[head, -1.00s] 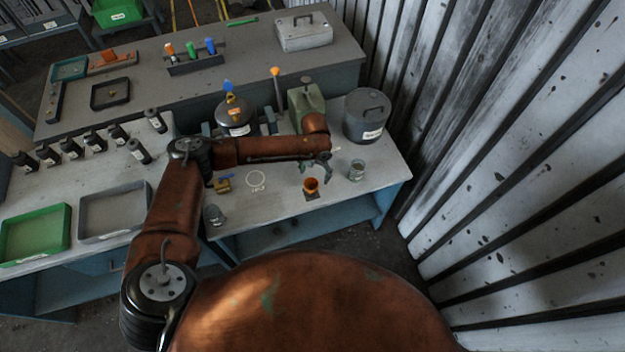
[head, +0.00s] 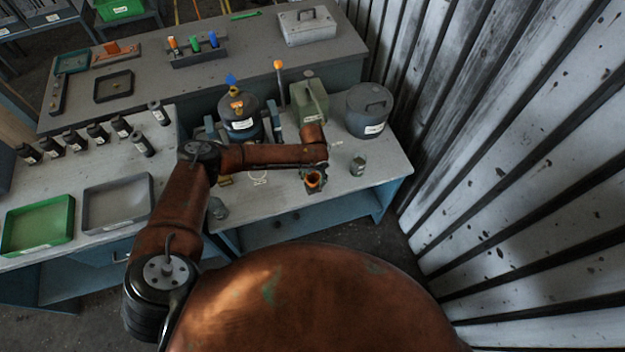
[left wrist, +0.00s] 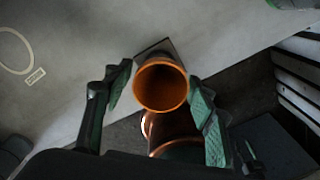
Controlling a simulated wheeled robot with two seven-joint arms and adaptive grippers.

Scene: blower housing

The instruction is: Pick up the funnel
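The orange funnel (head: 312,181) stands near the front edge of the bench, on a small dark square base (left wrist: 155,48). In the left wrist view the funnel (left wrist: 160,86) shows its round open mouth. My left gripper (head: 314,172) is at the funnel in the head view. In the left wrist view my left gripper (left wrist: 161,76) is open, with one green finger on each side of the funnel. A gap shows on the left side; contact on the right cannot be told. My right gripper is not in view.
A glass jar (head: 358,165) stands right of the funnel and another jar (head: 217,208) to the left. A grey lidded pot (head: 368,112), a green canister (head: 309,98) and a dark round vessel (head: 239,118) stand behind. A corrugated wall (head: 500,150) closes off the right.

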